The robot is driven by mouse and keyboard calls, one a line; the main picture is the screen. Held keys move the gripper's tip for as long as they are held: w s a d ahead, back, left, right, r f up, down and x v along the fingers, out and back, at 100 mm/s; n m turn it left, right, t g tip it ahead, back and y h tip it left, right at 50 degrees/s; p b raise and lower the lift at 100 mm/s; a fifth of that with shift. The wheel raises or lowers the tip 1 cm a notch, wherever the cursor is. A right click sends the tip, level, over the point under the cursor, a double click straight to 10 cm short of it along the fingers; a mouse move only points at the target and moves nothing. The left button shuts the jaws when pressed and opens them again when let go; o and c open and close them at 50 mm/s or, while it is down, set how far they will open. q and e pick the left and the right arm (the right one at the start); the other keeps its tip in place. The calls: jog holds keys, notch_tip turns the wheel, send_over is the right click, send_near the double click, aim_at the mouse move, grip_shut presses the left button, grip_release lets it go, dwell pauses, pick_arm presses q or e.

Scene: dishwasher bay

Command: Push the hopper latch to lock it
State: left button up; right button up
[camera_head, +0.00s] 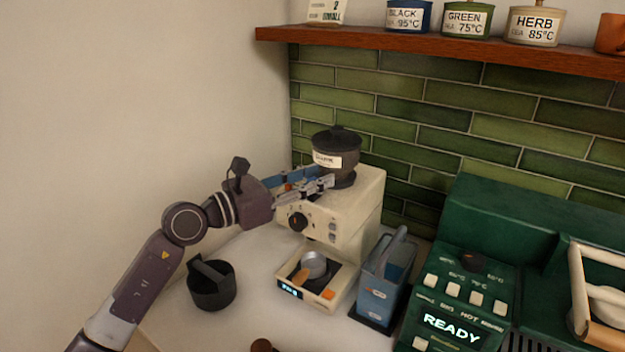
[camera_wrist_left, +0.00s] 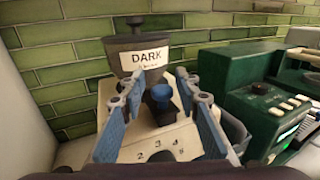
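The dark hopper (camera_head: 340,146) with a lid and a "DARK" label sits on top of the cream grinder (camera_head: 352,215); the hopper also shows in the wrist view (camera_wrist_left: 125,50). A small blue-topped knob (camera_wrist_left: 160,92), which may be the latch, stands just below the hopper. My left gripper (camera_head: 318,178) is at the top left of the grinder, by the hopper's base. In the wrist view my left gripper (camera_wrist_left: 161,86) has its fingers spread, with the knob seen between them. I cannot tell whether they touch anything. My right gripper is not in view.
A black container (camera_head: 211,290) stands on the counter left of the grinder. A blue container (camera_head: 383,283) and a green machine (camera_head: 475,275) reading "READY" stand to its right. A wooden shelf (camera_head: 430,48) with tins runs above. The tiled wall is close behind.

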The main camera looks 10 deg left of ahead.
pick_arm(q)
jog(key=shift+f, duration=0.1)
jog(key=shift+s+a, duration=0.4)
jog(key=v, duration=1)
jog(key=shift+s+a, duration=0.25)
jog(key=shift+s, duration=0.05)
